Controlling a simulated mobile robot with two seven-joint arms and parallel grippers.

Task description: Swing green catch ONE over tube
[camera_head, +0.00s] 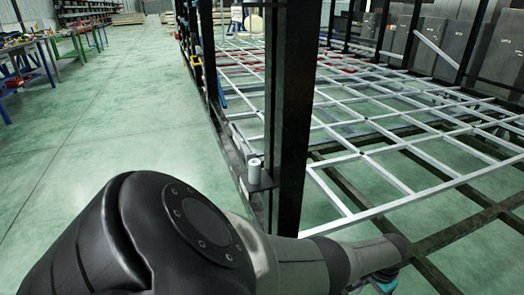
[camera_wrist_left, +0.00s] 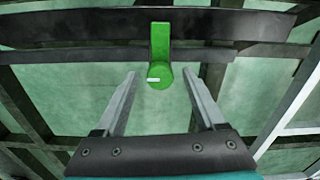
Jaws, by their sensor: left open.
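The green catch (camera_wrist_left: 160,48) hangs down across a dark horizontal bar in the left wrist view, with a rounded lower end bearing a small white mark. My left gripper (camera_wrist_left: 160,74) is open, and its two fingers stand on either side of the catch's lower end with a gap on each side. Nothing is held. I cannot tell whether the dark bar (camera_wrist_left: 85,28) is the tube. In the head view my left arm crosses the bottom, and its fingers and the catch are not seen. My right gripper is not in view.
A black upright post (camera_head: 289,110) stands close beyond my left arm, with a small white cylinder (camera_head: 254,171) on a ledge beside it. A grey lattice frame (camera_head: 395,145) spreads to the right. The green floor (camera_head: 105,125) at left is clear; workbenches stand farther back.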

